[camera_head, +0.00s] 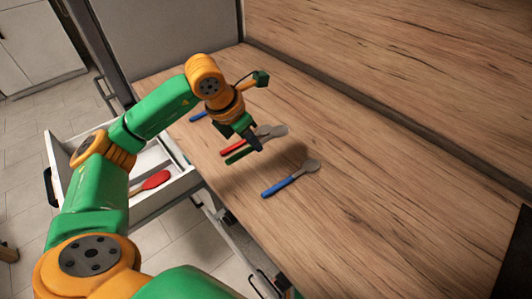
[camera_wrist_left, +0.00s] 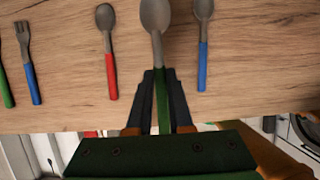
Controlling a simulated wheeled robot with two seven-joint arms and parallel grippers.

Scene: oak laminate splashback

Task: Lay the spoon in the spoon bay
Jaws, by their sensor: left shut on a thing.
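My left gripper (camera_head: 254,142) is over the wooden worktop and shut on the green handle of a grey-bowled spoon (camera_wrist_left: 155,22). In the left wrist view the jaws (camera_wrist_left: 164,100) close around the handle, and the bowl points away from them. The spoon looks larger than the others there, so it seems raised off the worktop. In the head view its green handle (camera_head: 238,155) shows beside the jaws. An open drawer (camera_head: 178,188) stands at the left, partly hidden by my arm; I cannot tell which bay is the spoon bay. My right gripper is not in view.
A red-handled spoon (camera_wrist_left: 110,75) and a blue-handled spoon (camera_wrist_left: 203,60) lie either side of the held one. A blue-handled fork (camera_wrist_left: 29,68) and a green handle (camera_wrist_left: 5,85) are further left. A red utensil (camera_head: 156,180) lies in the drawer. The worktop's right side (camera_head: 370,220) is clear.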

